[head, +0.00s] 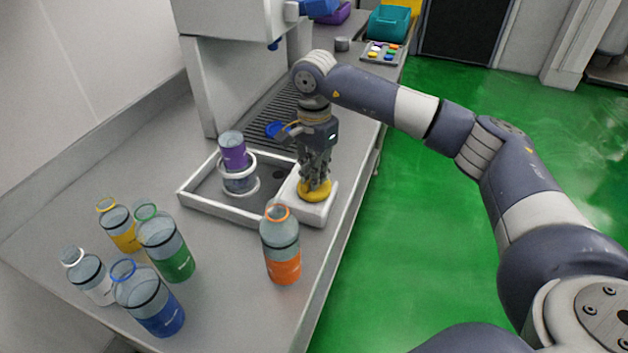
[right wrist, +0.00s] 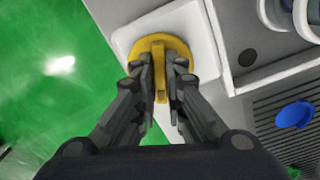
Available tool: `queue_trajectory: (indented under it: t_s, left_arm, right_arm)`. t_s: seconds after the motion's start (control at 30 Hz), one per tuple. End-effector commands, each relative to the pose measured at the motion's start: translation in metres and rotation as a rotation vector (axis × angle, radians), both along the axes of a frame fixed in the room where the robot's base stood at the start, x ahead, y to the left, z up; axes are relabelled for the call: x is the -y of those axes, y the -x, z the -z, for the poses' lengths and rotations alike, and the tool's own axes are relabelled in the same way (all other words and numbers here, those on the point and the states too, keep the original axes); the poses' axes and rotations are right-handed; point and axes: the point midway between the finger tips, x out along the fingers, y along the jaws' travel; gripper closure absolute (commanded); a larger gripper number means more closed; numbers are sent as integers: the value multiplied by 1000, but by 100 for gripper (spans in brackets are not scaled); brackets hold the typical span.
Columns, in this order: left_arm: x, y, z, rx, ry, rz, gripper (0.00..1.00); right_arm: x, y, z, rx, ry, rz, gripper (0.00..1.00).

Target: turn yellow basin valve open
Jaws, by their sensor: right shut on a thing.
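The yellow basin valve (head: 313,192) is a round knob on a white block (head: 322,211) at the right end of the basin (head: 205,203). My right gripper (head: 315,178) points down at the valve from above. In the right wrist view, the valve (right wrist: 178,47) has a raised yellow bar, and my right gripper (right wrist: 160,80) is shut on that bar with one finger on each side. The fingers hide part of the knob. My left gripper is not in view.
A purple bottle (head: 233,152) stands in a ring holder in the basin. An orange bottle (head: 282,252) stands in front of the valve block. Several bottles, including a green one (head: 170,250) and a blue one (head: 152,305), stand at the front left. A dispenser (head: 235,75) stands behind.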

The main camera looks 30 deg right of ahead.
Motion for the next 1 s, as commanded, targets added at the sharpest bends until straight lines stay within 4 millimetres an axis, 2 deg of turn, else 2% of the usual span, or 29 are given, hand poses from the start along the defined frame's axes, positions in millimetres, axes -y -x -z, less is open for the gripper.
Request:
queue_trajectory:
  t_s: [0.1, 0.5, 1.0]
  left_arm:
    - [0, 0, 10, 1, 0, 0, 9]
    - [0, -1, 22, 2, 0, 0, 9]
    - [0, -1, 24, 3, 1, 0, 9]
  right_arm:
    - [1, -2, 0, 8, 0, -94, 100]
    - [1, -2, -3, 9, 0, -319, 100]
    - [1, -3, -5, 11, 1, -375, 100]
